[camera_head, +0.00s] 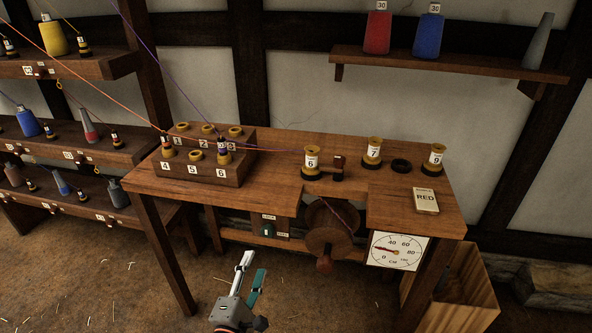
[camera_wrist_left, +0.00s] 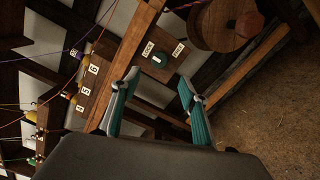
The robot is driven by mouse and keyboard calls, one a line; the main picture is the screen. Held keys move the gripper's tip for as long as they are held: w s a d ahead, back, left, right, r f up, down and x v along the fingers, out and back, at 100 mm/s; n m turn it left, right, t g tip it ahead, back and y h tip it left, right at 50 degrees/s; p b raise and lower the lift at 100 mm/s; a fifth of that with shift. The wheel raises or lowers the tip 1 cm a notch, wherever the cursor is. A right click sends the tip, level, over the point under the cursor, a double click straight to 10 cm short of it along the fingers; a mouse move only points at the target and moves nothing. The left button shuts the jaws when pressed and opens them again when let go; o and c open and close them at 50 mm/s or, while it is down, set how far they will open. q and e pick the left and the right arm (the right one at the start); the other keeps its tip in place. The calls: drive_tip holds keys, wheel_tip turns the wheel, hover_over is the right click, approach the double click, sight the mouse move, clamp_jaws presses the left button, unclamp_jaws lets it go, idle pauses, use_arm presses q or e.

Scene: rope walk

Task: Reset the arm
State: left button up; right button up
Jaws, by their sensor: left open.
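My left gripper (camera_head: 249,279) is low in front of the wooden table (camera_head: 283,145), below its top, in the head view. Its fingers are open and nothing is between them. In the left wrist view the open fingers (camera_wrist_left: 160,92) point toward the table's underside, with the switch box (camera_wrist_left: 158,60) beyond them. The fingers appear apart from the table. My right gripper is not in view.
On the table are a numbered block (camera_head: 228,178), spools 6 (camera_head: 312,162), 7 (camera_head: 373,152) and 9 (camera_head: 433,160), and a RED card (camera_head: 426,200). Below are a wheel (camera_head: 329,232) and dial (camera_head: 397,250). A wooden box (camera_head: 465,295) stands right. Floor around the gripper is clear.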

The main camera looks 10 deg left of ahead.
use_arm(q)
drive_tip(key=s+d+f+m+g+h, duration=0.4)
drive_tip(key=s+m, duration=0.6)
drive_tip(key=m, duration=0.5)
drive_tip(key=s+a+f+m+g+y, duration=0.2)
drive_tip(key=s+a+f+m+g, duration=0.1)
drive_tip(key=s+f+m, duration=0.6)
drive_tip(key=shift+s+a+m+p, duration=0.45)
drive_tip(key=shift+s+a+m, duration=0.15)
drive_tip(key=shift+s+m, duration=0.35)
